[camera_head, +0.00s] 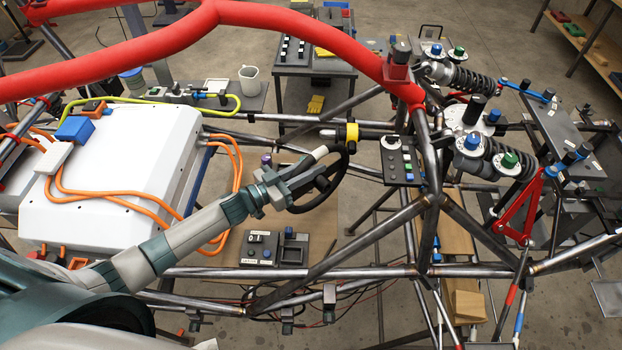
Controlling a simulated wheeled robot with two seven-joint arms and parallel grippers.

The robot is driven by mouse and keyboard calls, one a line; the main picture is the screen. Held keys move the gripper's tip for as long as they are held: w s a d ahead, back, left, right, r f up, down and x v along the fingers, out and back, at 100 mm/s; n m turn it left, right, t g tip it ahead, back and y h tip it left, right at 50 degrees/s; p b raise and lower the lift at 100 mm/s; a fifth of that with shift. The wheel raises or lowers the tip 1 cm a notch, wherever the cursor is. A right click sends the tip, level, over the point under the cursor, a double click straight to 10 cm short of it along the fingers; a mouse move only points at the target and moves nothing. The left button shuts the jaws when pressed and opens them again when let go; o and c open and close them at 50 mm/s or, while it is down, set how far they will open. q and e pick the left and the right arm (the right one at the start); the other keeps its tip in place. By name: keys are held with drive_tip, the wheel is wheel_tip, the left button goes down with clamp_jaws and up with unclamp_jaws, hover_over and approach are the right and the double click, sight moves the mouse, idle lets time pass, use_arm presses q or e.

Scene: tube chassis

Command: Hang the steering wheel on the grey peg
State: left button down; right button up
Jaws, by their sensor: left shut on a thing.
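The dark steering wheel (338,178) is in the middle of the head view, seen at a slant, with part of its rim hidden behind my gripper. My left gripper (318,167) is shut on the steering wheel and holds it over the cockpit gap of the tube chassis. My right gripper is not in view.
A red padded tube (120,52) crosses the upper left. A white battery box (110,165) with orange cables lies left. A switch panel (398,160) stands right of the wheel, a small control box (275,248) below it. Dark tubes (340,258) surround the gap.

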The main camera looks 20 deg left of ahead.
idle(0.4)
use_arm(q)
drive_tip(key=shift+f+b, duration=1.6)
drive_tip(key=shift+f, duration=0.15)
drive_tip(key=shift+f, duration=0.1)
drive_tip(key=c, duration=1.5)
unclamp_jaws()
drive_tip(key=shift+c, duration=0.2)
drive_tip(key=p+v, duration=0.2)
drive_tip(key=v, duration=1)
